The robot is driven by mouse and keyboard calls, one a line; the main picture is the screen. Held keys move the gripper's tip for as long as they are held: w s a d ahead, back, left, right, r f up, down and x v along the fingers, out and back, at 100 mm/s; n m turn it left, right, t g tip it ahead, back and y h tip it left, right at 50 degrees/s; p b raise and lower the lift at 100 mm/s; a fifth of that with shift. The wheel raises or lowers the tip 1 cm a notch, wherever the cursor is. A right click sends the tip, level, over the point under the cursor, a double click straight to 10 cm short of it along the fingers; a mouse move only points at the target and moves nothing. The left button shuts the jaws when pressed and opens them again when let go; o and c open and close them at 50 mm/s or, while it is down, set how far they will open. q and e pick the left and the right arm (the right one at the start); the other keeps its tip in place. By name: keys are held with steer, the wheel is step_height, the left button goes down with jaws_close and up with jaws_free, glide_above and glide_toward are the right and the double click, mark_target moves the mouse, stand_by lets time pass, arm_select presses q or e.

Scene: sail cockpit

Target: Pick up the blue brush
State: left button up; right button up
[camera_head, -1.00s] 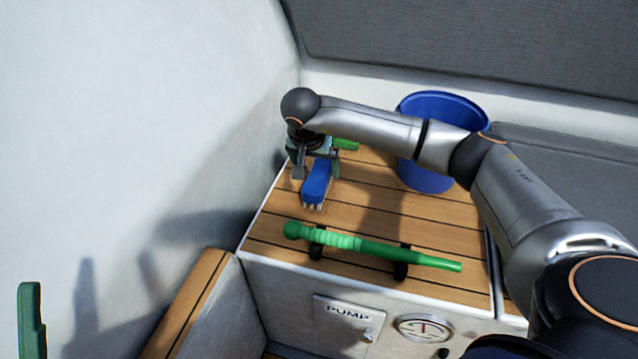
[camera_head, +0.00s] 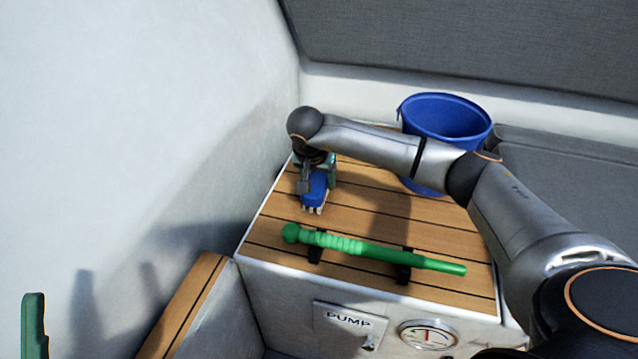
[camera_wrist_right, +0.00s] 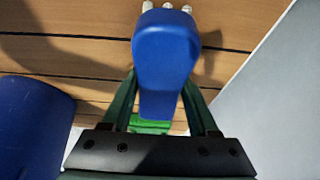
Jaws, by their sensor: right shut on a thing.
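The blue brush (camera_head: 315,189) is on the wooden bench top near its left edge, with its pale bristles facing down. My right gripper (camera_head: 317,179) is over it with its fingers shut on the brush's sides. In the right wrist view the blue brush (camera_wrist_right: 165,55) lies lengthwise between the two green fingers of my right gripper (camera_wrist_right: 160,95). I cannot tell whether its bristles still touch the wood. A green finger of my left gripper (camera_head: 33,325) shows at the lower left edge; its other finger is out of view.
A blue bucket (camera_head: 445,118) stands at the back of the bench (camera_head: 440,215). A green handle (camera_head: 370,249) lies across two black holders near the front edge. A pale wall (camera_head: 200,100) rises close on the left. A bright green piece (camera_wrist_right: 150,126) shows beyond the brush.

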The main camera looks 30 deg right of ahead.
jaws_close()
steer(key=shift+r, duration=0.15)
